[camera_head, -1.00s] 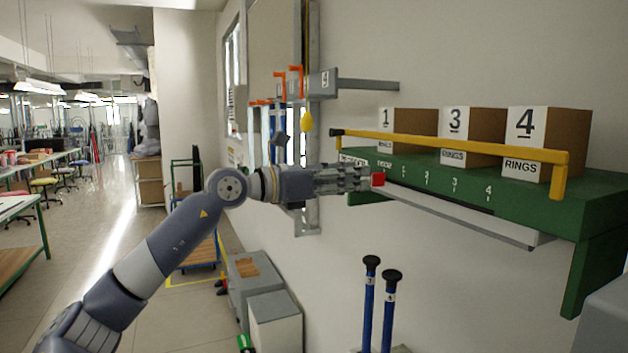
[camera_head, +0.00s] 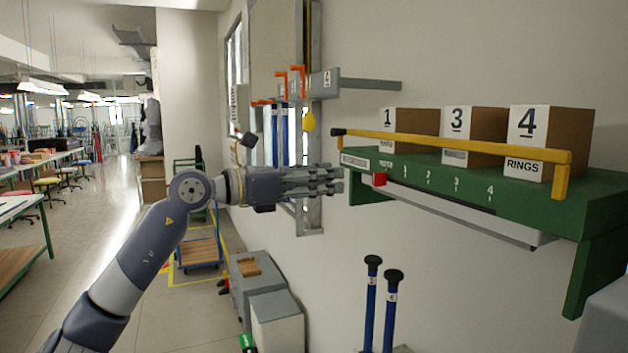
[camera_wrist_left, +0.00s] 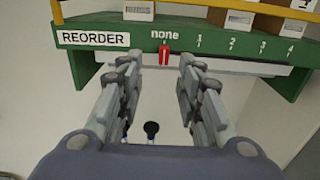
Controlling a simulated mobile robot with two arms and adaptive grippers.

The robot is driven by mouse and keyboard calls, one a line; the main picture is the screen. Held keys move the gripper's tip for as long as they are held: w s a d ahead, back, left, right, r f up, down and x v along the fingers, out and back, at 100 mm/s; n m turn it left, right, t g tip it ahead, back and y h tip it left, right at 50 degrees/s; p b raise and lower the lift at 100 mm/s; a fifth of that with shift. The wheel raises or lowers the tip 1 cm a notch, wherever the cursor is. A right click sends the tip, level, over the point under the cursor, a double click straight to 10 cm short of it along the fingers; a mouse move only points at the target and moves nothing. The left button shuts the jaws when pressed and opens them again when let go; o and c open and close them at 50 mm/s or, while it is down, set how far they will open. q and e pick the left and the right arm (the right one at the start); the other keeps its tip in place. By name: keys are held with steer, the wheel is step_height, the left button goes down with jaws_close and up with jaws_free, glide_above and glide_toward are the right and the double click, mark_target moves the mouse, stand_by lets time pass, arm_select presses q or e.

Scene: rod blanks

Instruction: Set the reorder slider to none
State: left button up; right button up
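The red slider knob (camera_head: 379,179) sits on the front edge of the green shelf (camera_head: 570,207), near its left end. In the left wrist view the red knob (camera_wrist_left: 164,55) stands right under the word "none", left of the marks 1 to 4, beside the REORDER label (camera_wrist_left: 93,38). My left gripper (camera_head: 340,181) is to the left of the knob and apart from it. In the left wrist view my left gripper (camera_wrist_left: 160,75) has its fingers spread, with nothing between them; the knob shows beyond the gap. My right gripper is not in view.
Boxes numbered 1 (camera_head: 410,128), 3 (camera_head: 475,135) and 4 (camera_head: 550,140) stand on the shelf behind a yellow rail (camera_head: 450,146). Two blue rods with black tops (camera_head: 381,300) stand below. Grey cabinets (camera_head: 268,300) stand lower left. The air between gripper and shelf is clear.

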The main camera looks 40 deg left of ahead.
arm_select(q)
steer(key=shift+v, duration=0.95)
